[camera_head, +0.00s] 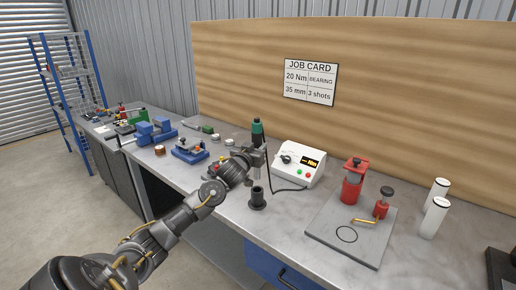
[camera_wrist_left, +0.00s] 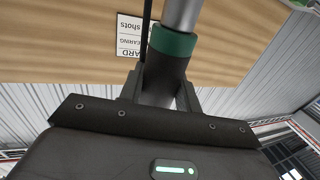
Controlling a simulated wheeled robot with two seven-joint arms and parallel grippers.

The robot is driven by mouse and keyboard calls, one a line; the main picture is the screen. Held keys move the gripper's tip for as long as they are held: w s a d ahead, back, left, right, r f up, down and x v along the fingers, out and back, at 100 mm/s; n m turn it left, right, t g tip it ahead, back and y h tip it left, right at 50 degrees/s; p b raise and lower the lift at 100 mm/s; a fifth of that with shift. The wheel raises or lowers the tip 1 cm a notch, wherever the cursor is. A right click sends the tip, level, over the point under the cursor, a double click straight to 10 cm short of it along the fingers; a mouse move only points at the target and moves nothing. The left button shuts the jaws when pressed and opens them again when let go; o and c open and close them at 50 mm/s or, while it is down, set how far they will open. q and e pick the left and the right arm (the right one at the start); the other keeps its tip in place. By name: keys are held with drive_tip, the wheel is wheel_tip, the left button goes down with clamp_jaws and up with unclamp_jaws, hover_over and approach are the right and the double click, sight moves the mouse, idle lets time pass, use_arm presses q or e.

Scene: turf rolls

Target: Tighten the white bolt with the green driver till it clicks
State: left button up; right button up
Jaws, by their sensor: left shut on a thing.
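The green driver (camera_head: 257,130) stands nearly upright in my left gripper (camera_head: 257,153), above the bench. In the left wrist view the driver (camera_wrist_left: 174,44) shows a dark body, a green band and a silver shaft. The fingers of my left gripper (camera_wrist_left: 162,92) close on its dark body from both sides. A black cup-like holder (camera_head: 257,199) stands on the bench below the gripper, apart from it. A blue fixture (camera_head: 189,151) with small parts on top stands to the left. I cannot make out which small part is the white bolt. My right gripper is not in view.
A grey plate (camera_head: 345,239) with red tools and two white cartridges (camera_head: 433,218) stand further right. A blue vise (camera_head: 155,131) stands at the left.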

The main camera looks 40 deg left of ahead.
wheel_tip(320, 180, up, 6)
drive_tip(key=p, duration=0.6)
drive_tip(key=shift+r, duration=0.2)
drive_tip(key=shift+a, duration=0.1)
idle(0.3)
